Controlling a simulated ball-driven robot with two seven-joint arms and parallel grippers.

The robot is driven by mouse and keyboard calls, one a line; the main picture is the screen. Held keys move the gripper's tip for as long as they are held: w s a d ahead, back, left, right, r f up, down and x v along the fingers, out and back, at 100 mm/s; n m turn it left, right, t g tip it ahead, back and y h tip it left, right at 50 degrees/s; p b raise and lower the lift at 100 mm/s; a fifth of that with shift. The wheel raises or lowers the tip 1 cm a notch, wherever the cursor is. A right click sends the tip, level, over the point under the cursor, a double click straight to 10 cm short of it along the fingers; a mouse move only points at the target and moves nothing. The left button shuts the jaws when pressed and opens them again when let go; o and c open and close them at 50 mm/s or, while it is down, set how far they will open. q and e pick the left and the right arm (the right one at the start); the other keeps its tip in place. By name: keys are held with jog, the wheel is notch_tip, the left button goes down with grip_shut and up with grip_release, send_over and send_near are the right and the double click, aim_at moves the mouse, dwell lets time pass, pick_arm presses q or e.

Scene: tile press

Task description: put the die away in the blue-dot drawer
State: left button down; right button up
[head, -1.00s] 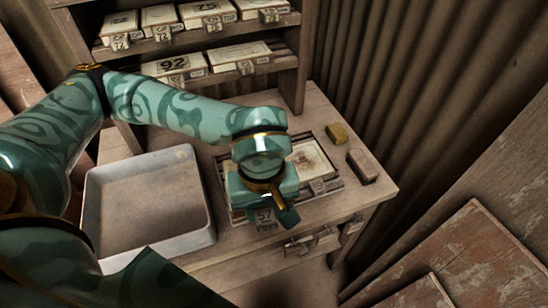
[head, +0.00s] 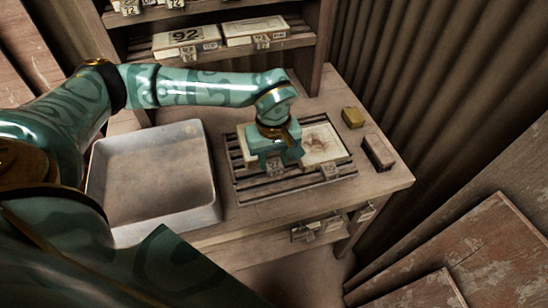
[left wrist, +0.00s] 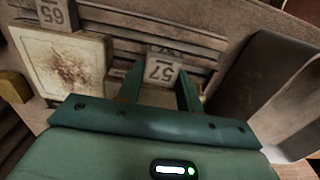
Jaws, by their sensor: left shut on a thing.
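My left gripper (head: 277,167) is over the left part of the slatted rack (head: 252,191) on the bench. It is shut on a pale die (head: 244,147) with a grey tag marked 57, partly hidden by the hand. In the left wrist view the 57 tag (left wrist: 162,70) shows between my fingers (left wrist: 160,88), with slats beyond it. I cannot tell whether the die touches the rack. A second die (head: 320,143) with a brown-stained face lies beside it; its tag reads 65 in the wrist view (left wrist: 52,14). Drawer fronts (head: 318,229) show below the bench top; no blue dot is discernible. My right gripper is not in view.
A grey, empty-looking tray (head: 150,185) stands left of the rack. A yellow block (head: 352,117) and a brown block (head: 378,152) lie to its right. Shelves behind hold tagged dies, one marked 92 (head: 187,36). Boards lean at the lower right.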

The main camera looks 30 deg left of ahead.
pick_arm(q)
jog(key=f, duration=0.1)
jog(key=f+b, duration=0.1)
jog(key=f, duration=0.2)
jog(key=shift+w+a, duration=0.2)
jog(key=shift+w, duration=0.1)
jog(key=shift+r, duration=0.15)
jog(key=c, duration=0.9)
grip_release()
jog(key=shift+f, duration=0.2)
